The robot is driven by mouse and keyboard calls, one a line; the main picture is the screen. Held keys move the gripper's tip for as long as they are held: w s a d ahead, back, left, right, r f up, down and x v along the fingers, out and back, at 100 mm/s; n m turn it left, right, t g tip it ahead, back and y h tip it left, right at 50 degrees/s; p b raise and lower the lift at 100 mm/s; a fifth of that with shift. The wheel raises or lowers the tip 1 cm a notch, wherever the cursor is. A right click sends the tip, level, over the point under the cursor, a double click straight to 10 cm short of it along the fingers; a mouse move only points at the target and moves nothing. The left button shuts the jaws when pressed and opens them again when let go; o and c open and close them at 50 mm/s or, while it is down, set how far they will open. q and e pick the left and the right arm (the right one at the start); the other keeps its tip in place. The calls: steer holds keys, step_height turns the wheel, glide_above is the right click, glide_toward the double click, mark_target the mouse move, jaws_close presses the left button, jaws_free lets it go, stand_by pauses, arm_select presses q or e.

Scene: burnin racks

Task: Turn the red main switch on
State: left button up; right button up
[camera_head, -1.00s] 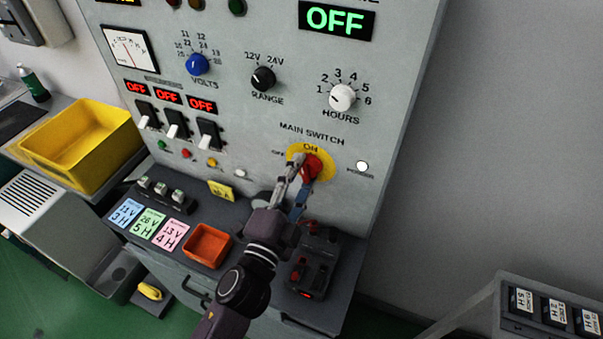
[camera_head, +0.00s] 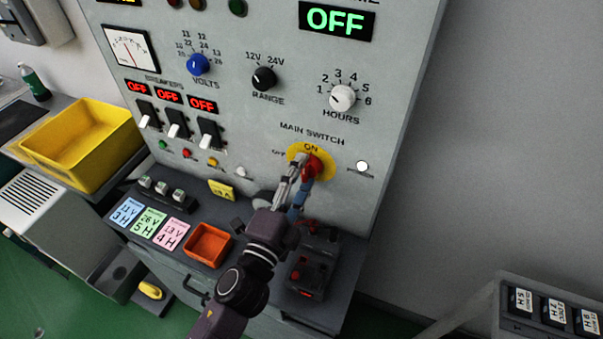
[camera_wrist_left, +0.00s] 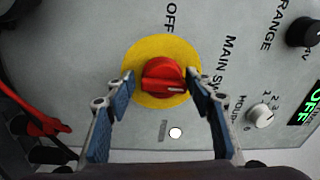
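The red main switch (camera_head: 312,166) is a knob on a yellow disc (camera_head: 324,174) low on the grey panel, with ON printed above it and OFF to its left. In the left wrist view the red knob (camera_wrist_left: 163,78) carries a white mark pointing to the right. My left gripper (camera_head: 296,186) is just in front of the knob. In the wrist view its fingertips (camera_wrist_left: 162,80) are spread on either side of the knob, with gaps between. The lamp beside the switch (camera_head: 362,166) is white. My right gripper is not in view.
The panel display (camera_head: 336,20) and the breaker displays (camera_head: 169,96) read OFF. Below the panel a shelf holds an orange tray (camera_head: 193,257), coloured cards (camera_head: 148,222) and a black device (camera_head: 309,282). A yellow bin (camera_head: 112,160) stands at the left.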

arm_select(q)
steer(key=shift+o, duration=0.3)
steer(key=shift+s, duration=0.1)
steer(key=r+v, duration=0.1)
steer(key=v, duration=1)
steer(key=shift+s+f, duration=0.45)
steer(key=shift+f, duration=0.05)
steer(key=shift+a, duration=0.1)
